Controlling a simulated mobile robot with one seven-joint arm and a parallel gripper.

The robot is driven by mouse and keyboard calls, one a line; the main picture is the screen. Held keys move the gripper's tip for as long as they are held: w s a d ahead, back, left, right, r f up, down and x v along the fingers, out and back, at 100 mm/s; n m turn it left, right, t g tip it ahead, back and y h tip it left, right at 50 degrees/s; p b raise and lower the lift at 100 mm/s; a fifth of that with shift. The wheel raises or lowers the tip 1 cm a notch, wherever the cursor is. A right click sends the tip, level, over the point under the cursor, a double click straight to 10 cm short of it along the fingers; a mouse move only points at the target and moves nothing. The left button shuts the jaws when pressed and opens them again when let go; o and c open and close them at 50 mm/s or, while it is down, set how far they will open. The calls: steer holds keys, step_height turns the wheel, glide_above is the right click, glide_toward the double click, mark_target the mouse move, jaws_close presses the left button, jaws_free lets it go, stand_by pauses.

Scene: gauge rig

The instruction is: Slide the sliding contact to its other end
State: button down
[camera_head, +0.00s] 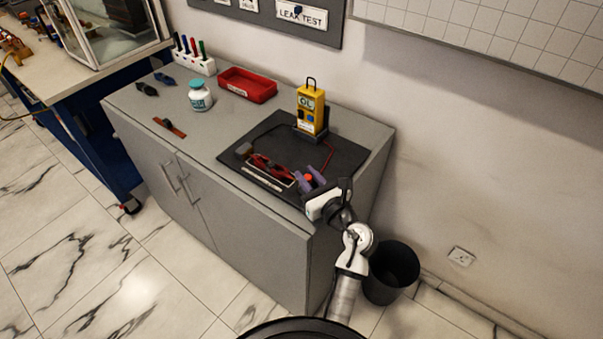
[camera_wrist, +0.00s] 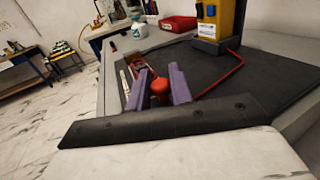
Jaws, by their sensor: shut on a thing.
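The sliding contact shows as a red-orange knob (camera_wrist: 159,87) between the two purple fingers of my gripper (camera_wrist: 160,84) in the wrist view. In the head view the knob (camera_head: 309,178) also shows between the fingers of my gripper (camera_head: 313,178). My gripper is shut on it at the right, near end of the red rig (camera_head: 270,168). The rig lies on the black mat (camera_head: 328,154), with a pale scale strip along its front. My fingers hide part of the knob and the rig's right end.
A yellow meter (camera_head: 311,108) stands at the back of the mat, with a red cable (camera_head: 329,153) running towards the rig. A red tray (camera_head: 247,85), a white bottle (camera_head: 200,95) and a pen holder (camera_head: 195,62) stand farther left. A dark bin (camera_head: 391,272) stands beside the cabinet.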

steer(key=shift+s+d+f, duration=0.15)
steer(key=shift+s+d, duration=0.4)
steer(key=shift+d, duration=0.3)
steer(key=c, duration=1.6)
jaws_free()
steer(key=shift+o, duration=1.3)
steer(key=shift+s+d, duration=0.15)
steer(key=shift+d, duration=0.05)
steer(key=shift+a, duration=0.1)
steer(key=b+v, duration=0.4)
steer(key=v, duration=0.9)
steer(key=shift+s, duration=0.35)
